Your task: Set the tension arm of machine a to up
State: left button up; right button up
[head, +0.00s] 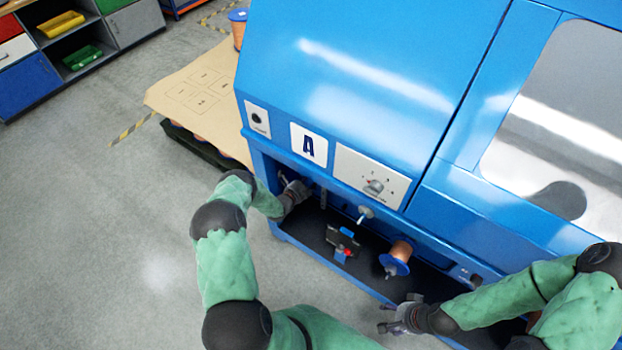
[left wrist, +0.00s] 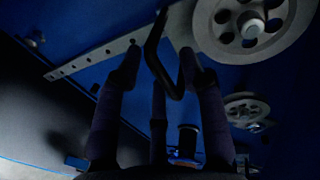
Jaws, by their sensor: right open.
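Machine A (head: 370,70) is a large blue cabinet with a white "A" label. My left gripper (head: 293,190) reaches into the recess under its left end and is partly hidden there. In the left wrist view, a grey bar with a row of holes (left wrist: 88,57) slopes up to the right. A black bent rod (left wrist: 153,52) hangs in front of its upper end. My left gripper's fingers (left wrist: 161,60) stand apart on either side of the rod; contact is unclear. A large grey pulley (left wrist: 232,45) and a smaller pulley (left wrist: 240,108) are at right. My right gripper (head: 392,315) is open and empty before the recess.
The recess holds a copper spool (head: 401,252) and a small device with a red knob (head: 345,250). A dial panel (head: 370,180) is above. A cardboard-topped pallet (head: 200,95) stands left of the machine. The grey floor at left is clear.

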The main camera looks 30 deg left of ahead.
pick_arm(q)
jog(key=d+v, duration=0.1)
jog(key=v, duration=1.1)
jog(key=shift+a, duration=0.4)
